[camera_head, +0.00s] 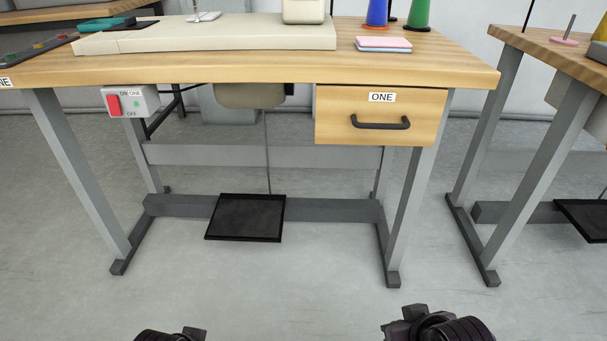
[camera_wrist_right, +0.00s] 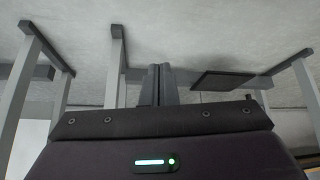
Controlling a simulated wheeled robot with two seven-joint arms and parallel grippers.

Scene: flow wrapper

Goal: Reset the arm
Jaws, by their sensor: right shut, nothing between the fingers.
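In the right wrist view, my right gripper (camera_wrist_right: 158,84) is shut, its two dark fingers side by side with nothing between them. It points toward the floor area and table legs, clear of any object. In the head view, only dark parts of my two arms show at the bottom edge, one at bottom left and one at bottom right, both in front of the table. The fingers of my left gripper are not visible in either view.
A wooden sewing table (camera_head: 250,69) with grey legs stands ahead. It carries a switch box (camera_head: 130,101) and a shut drawer (camera_head: 381,115). A black pedal (camera_head: 246,217) sits below. A second table (camera_head: 575,60) stands at right. The near floor is clear.

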